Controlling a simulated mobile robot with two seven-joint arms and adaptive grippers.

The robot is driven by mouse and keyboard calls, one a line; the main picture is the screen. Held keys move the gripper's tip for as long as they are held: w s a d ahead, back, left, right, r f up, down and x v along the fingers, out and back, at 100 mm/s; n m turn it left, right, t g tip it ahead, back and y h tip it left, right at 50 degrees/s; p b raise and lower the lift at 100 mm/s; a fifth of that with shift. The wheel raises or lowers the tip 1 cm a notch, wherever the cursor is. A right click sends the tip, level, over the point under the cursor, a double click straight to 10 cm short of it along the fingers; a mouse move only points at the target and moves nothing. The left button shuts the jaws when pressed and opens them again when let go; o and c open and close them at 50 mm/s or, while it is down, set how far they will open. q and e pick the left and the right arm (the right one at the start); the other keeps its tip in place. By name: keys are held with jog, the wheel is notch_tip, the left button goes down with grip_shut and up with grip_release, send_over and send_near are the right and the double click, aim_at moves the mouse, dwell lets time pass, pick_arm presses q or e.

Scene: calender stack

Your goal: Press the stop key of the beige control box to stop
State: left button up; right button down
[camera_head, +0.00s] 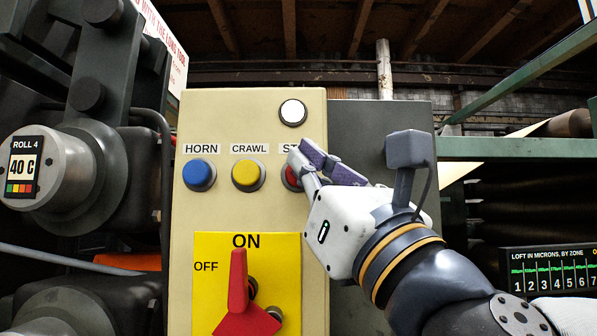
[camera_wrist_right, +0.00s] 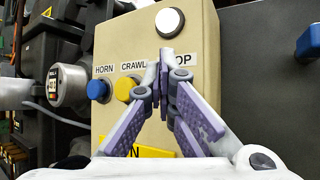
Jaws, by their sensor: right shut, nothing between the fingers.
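The beige control box (camera_head: 215,120) faces me. Its red key (camera_head: 290,178) sits at the right end of the row, under a label whose visible letters are "ST". My right gripper (camera_head: 300,153) is shut and empty, with its fingertips over that label and the right part of the red key. I cannot tell whether they touch the key. In the right wrist view the shut fingers (camera_wrist_right: 165,62) stand before the box (camera_wrist_right: 210,75), beside the letters "OP", and the red key is hidden behind them. My left gripper is not in view.
A blue HORN key (camera_head: 199,174) and a yellow CRAWL key (camera_head: 247,174) are left of the red key. A white round lamp or button (camera_head: 292,112) is above. A red rotary handle (camera_head: 238,285) points up to ON. Dark roll machinery (camera_head: 95,190) stands at left.

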jog(key=shift+s, duration=0.1)
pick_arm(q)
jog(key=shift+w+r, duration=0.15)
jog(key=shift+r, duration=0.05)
pick_arm(e)
jog(key=shift+s, duration=0.85)
pick_arm(q)
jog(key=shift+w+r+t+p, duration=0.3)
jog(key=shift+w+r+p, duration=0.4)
jog(key=shift+p, duration=0.1)
pick_arm(e)
jog(key=s, duration=0.5)
